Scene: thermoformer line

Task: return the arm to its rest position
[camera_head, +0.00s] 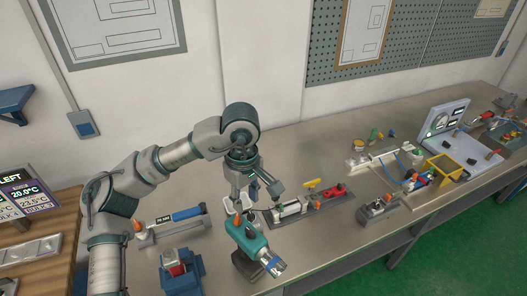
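My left arm (184,153) comes in from the left, bends over the workbench and points its hand down. My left gripper (254,200) has its fingers spread apart and looks empty. It is just above and behind a teal and grey tool (249,240) with an orange part on the bench; I cannot tell whether a finger touches the tool. My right gripper is not in view.
The workbench (335,237) runs along the wall. Right of the gripper is a fixture with red and yellow parts (308,201). A blue-handled tool (187,213) lies left. A grey fixture (377,208) and a yellow frame (443,168) stand farther right. A screen (22,190) is at far left.

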